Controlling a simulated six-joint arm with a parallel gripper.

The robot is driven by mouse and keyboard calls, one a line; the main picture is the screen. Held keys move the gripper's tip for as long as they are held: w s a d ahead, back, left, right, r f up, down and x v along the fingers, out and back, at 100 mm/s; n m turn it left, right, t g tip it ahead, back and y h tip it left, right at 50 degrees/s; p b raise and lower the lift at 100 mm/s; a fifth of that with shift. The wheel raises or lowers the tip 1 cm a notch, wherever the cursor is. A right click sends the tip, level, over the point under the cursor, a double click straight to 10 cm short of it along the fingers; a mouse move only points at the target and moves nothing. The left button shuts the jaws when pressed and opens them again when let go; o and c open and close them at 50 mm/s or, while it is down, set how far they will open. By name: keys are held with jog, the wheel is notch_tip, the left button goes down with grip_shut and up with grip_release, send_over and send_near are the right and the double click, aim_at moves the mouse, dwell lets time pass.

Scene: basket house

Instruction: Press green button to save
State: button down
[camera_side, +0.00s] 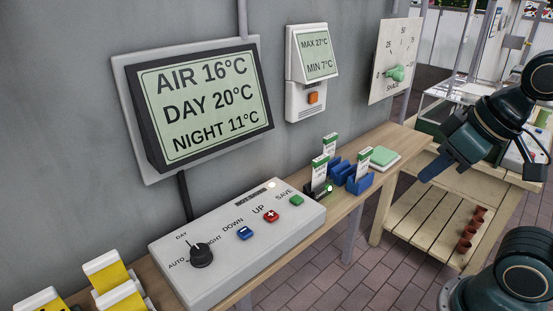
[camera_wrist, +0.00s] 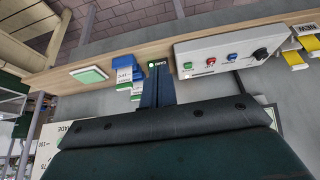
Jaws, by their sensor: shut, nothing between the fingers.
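The green SAVE button (camera_side: 296,201) is at the right end of the grey control box (camera_side: 225,265). Beside it are a red UP button (camera_side: 271,216), a blue DOWN button (camera_side: 245,233) and a black knob (camera_side: 201,256) marked DAY, NIGHT and AUTO. In the wrist view the green button (camera_wrist: 187,66) lies just right of my gripper's fingertips (camera_wrist: 158,72). In the side view my gripper (camera_side: 424,178) is shut and empty, in the air to the right of the box and apart from it. The fingers cover nothing of the button.
A wall display (camera_side: 205,105) reads air 16, day 20 and night 11. Blue holders with labelled packets (camera_side: 358,182) and a green-topped pad (camera_side: 372,160) stand on the wooden shelf (camera_side: 405,137). A thermometer unit (camera_side: 312,75) and a SHADE dial (camera_side: 394,73) hang on the wall.

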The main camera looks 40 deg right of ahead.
jog(key=m+t+y, duration=0.2)
jog(key=y, duration=0.3)
send_over(302, 199)
jog(key=shift+f, duration=1.55)
jog(key=shift+f, duration=0.2)
jog(key=shift+f, duration=4.2)
